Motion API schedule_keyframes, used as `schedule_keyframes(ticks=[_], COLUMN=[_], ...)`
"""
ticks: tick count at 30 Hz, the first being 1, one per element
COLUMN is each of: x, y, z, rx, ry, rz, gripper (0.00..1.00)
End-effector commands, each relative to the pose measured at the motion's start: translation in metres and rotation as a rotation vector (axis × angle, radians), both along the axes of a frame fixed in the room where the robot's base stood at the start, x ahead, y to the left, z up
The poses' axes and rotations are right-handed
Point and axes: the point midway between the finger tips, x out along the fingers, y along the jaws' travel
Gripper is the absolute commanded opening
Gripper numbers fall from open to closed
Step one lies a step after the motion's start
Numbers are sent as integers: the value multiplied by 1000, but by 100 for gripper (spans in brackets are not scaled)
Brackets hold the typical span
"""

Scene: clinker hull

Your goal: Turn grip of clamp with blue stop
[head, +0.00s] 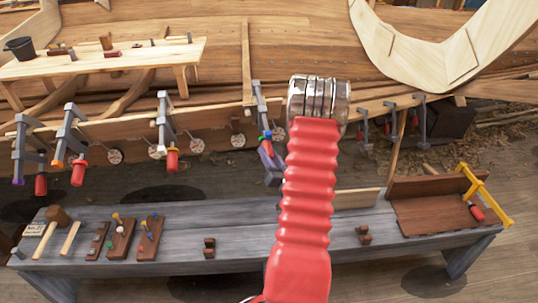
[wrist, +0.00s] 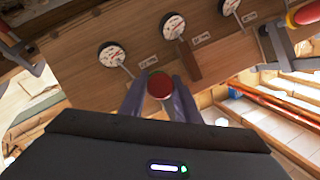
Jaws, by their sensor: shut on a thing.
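My gripper (head: 268,155) is at the fourth hanging clamp (head: 258,98) from the left, below the hull plank. In the wrist view its two fingers (wrist: 160,98) are shut on either side of a round red grip (wrist: 160,84), seen end-on. My red arm hides part of the area right of my gripper.
More clamps hang at left, with purple and orange stops, and others at right (head: 420,115). White round dials (wrist: 172,26) sit along the plank.

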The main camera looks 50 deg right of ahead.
Motion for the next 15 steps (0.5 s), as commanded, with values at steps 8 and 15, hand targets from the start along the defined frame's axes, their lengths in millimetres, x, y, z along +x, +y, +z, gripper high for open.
schedule_keyframes(ticks=[8,15], x=[-1,0], y=[-1,-1], z=[-1,-1], rx=[74,83], ry=[-63,-70], rz=[32,36], gripper=[7,7])
